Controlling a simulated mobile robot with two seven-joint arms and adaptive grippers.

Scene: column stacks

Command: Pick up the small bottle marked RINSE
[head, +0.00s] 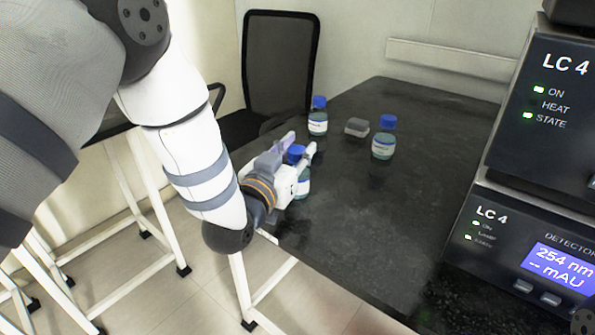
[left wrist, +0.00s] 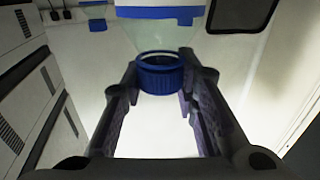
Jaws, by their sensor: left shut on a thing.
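Three small blue-capped bottles show in the head view. My left gripper (head: 301,143) is shut on the nearest bottle (head: 303,184), at the table's left edge, with its fingers around the upper part. In the left wrist view its blue cap (left wrist: 160,76) sits between the two fingers. A second bottle (head: 318,122) stands upright farther back, and a third bottle (head: 383,143) stands upright to the right. The labels are too small to read, so I cannot tell which is marked RINSE. My right gripper is not in view.
A small grey block (head: 357,127) lies between the two standing bottles on the black table (head: 350,240). An instrument stack (head: 535,130) marked LC 4 stands on the right. A black chair (head: 280,62) is behind the table. The table's middle is clear.

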